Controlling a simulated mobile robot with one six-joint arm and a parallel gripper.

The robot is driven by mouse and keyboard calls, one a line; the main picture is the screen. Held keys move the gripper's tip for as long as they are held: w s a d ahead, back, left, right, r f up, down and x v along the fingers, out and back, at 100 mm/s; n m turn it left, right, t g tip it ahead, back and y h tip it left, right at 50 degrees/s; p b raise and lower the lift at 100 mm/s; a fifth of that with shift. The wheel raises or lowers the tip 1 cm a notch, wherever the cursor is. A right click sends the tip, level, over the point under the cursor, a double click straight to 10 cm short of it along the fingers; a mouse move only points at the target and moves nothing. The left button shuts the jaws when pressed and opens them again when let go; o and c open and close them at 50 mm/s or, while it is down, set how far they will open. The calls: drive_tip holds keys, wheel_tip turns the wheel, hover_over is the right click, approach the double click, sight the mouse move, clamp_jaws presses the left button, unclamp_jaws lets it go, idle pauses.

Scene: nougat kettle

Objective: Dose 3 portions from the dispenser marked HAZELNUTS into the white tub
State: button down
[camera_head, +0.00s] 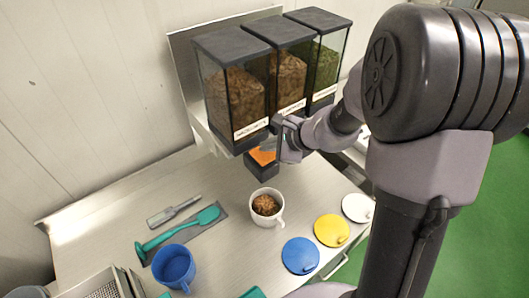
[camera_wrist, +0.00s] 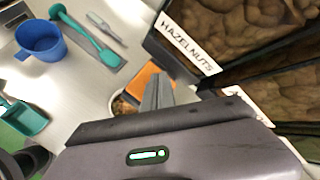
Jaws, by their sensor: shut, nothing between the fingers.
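The HAZELNUTS dispenser (camera_head: 238,95) is the leftmost of three clear bins with black lids, filled with brown pieces. Its label (camera_wrist: 188,42) reads clearly in the wrist view. An orange part (camera_head: 262,156) shows at its black outlet below; it also shows in the wrist view (camera_wrist: 142,78). The white tub (camera_head: 266,221) stands on the counter in front of the outlet, with brown pieces inside. In the wrist view its rim is partly hidden behind my fingers. My gripper (camera_head: 272,146) is shut and empty, close beside the orange part; I cannot tell whether they touch.
Two more dispensers (camera_head: 289,75) (camera_head: 326,60) stand to the right. Blue (camera_head: 300,256), yellow (camera_head: 331,230) and white (camera_head: 357,208) lids lie right of the tub.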

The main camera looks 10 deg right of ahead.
sight(267, 154)
drive_tip(key=shift+f+b, duration=0.95)
drive_tip(key=shift+b, duration=0.05)
idle(0.7)
idle(0.3)
drive_tip(key=shift+r+p, duration=1.1)
drive_tip(key=shift+r, duration=0.3)
wheel_tip(267, 154, up, 5)
drive_tip(key=p, duration=0.4)
drive_tip(key=shift+r, duration=0.1)
idle(0.4)
